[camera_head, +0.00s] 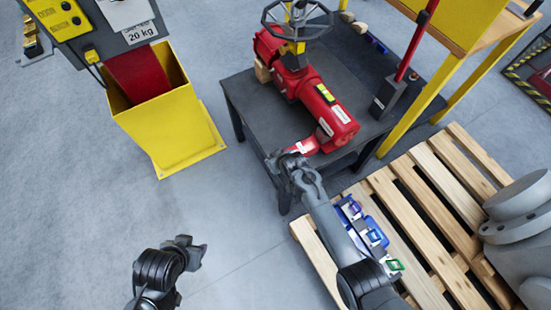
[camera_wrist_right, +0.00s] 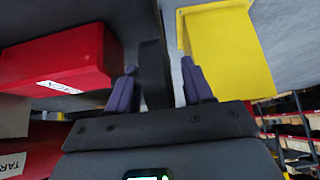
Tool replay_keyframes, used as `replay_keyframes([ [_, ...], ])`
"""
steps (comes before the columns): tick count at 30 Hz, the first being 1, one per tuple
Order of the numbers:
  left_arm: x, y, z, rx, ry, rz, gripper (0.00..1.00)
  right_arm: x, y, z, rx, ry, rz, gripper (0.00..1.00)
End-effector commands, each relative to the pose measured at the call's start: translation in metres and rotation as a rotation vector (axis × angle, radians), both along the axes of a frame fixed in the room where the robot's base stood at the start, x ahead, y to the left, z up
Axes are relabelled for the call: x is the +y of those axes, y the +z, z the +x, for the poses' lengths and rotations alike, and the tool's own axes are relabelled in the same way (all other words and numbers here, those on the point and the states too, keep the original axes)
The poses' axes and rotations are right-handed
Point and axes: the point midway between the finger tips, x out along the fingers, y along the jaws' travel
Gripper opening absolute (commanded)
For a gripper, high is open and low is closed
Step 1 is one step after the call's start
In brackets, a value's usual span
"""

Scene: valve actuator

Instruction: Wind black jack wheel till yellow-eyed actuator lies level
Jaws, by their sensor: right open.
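The red actuator (camera_head: 300,88) with its yellow eye (camera_head: 325,94) lies on the dark table; I cannot judge its tilt from this angle. A red jack body (camera_head: 322,140) with a white label shows below its near end, at the table's front edge. It also shows in the right wrist view (camera_wrist_right: 60,58). My right gripper (camera_head: 280,158) is at the jack's left end. In the wrist view its fingers (camera_wrist_right: 158,85) are open, on either side of a dark upright edge, apparently the black jack wheel (camera_wrist_right: 155,60). My left gripper (camera_head: 200,252) is low at left, away from the table.
A grey handwheel (camera_head: 297,20) tops the actuator's far end. A yellow bin (camera_head: 160,115) stands left of the dark table (camera_head: 245,95). A wooden pallet (camera_head: 455,200) with a grey casting (camera_head: 520,220) is at right. Several coloured pieces (camera_head: 365,225) show by my right forearm. Floor at left is clear.

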Motion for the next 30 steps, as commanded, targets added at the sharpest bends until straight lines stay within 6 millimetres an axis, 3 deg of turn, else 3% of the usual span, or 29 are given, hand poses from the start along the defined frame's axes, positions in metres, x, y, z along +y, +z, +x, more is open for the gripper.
replay_keyframes([
  [6,0.0,0.006,0.0,0.0,0.0,0.0,0.43,-0.002,0.007,-0.004,0.002,-0.001,0.0,0.51],
  [21,0.0,0.048,0.0,0.0,0.0,0.0,0.43,-0.025,0.07,-0.042,0.0,-0.001,0.0,0.51],
  [30,0.0,0.055,0.0,-0.001,0.0,0.0,0.43,-0.031,0.088,-0.054,0.0,0.001,-0.001,0.51],
])
